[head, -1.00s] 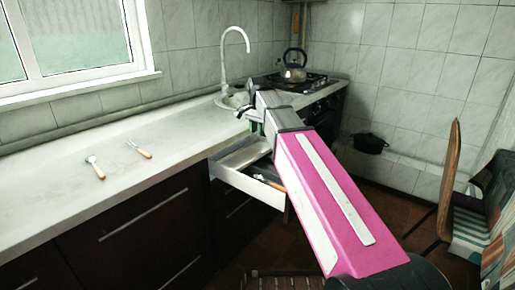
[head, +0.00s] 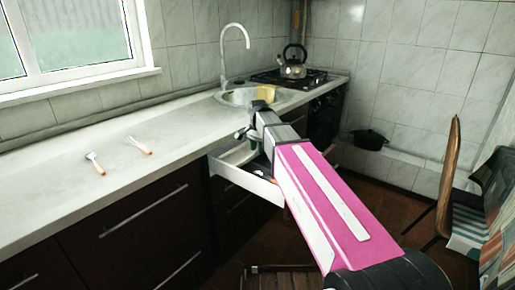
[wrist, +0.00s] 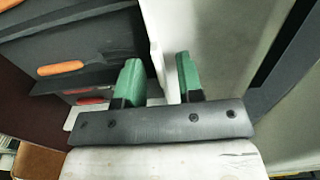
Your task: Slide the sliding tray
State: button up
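In the wrist view the tray's pale surface (wrist: 217,45) lies to the right of a dark compartment. My gripper (wrist: 160,75) has its two green fingers apart, with a pale upright edge showing between them. I cannot tell whether either finger touches it.
Orange-handled cutlery (wrist: 60,68) lies in the dark drawer compartment. A fork (head: 138,146) and another utensil (head: 95,163) lie on the counter (head: 60,190). A yellow sponge (head: 266,93) is by the sink; a kettle (head: 292,65) stands on the stove. A chair (head: 449,175) stands at right.

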grip_shut()
jog(key=shift+w+a, duration=0.55)
jog(key=shift+a, duration=0.15)
grip_release()
notch_tip(320, 180, up, 11)
dwell(0.3)
jog(key=shift+s+f, duration=0.1)
